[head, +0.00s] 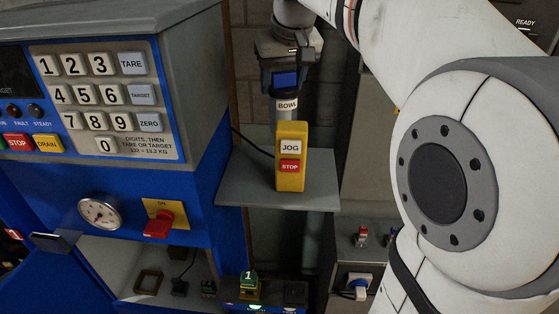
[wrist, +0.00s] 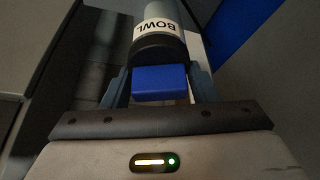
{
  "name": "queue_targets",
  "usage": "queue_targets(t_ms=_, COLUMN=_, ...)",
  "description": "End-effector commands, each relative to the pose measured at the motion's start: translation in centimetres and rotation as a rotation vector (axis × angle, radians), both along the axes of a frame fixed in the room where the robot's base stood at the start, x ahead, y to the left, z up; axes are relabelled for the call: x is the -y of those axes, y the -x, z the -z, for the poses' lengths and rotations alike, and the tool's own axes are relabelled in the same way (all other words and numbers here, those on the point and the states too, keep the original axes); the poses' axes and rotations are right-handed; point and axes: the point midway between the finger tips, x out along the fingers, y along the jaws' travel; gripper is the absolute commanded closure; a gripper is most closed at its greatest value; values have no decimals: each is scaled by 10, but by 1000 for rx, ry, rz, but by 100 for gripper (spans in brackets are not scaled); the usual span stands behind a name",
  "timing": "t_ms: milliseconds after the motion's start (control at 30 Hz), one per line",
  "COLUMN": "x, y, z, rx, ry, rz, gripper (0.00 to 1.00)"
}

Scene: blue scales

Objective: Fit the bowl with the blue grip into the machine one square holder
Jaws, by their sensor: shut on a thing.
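The bowl (head: 287,104) is a grey cylinder with a white BOWL label and a blue grip (head: 286,79). My gripper (head: 285,70) is shut on the blue grip, above the small grey shelf. In the wrist view the blue grip (wrist: 160,82) sits between the two fingers, with the bowl (wrist: 160,18) beyond it. The bowl's lower end is hidden behind a yellow pendant in the head view. A dark square frame (head: 148,283) lies in the open lower bay of the blue machine (head: 190,210); I cannot tell whether it is the square holder.
The yellow JOG/STOP pendant (head: 291,176) stands on the grey shelf (head: 235,187), close in front of the bowl. A red switch (head: 160,224) and a gauge (head: 100,213) stick out above the bay. A block marked 1 (head: 249,280) is low at centre. My arm covers the right side.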

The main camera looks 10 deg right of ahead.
Motion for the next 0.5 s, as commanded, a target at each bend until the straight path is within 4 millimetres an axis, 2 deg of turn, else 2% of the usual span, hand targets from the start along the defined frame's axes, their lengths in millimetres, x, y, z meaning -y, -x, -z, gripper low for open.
queue_targets(t_ms=200, x=0, y=1, z=38, rx=-3, ry=0, rz=-1, gripper=91)
queue_targets(t_ms=367, x=-1, y=0, z=52, rx=-1, ry=0, rz=-1, gripper=91)
queue_targets(t_ms=500, x=-1, y=1, z=74, rx=-4, ry=0, rz=-1, gripper=91)
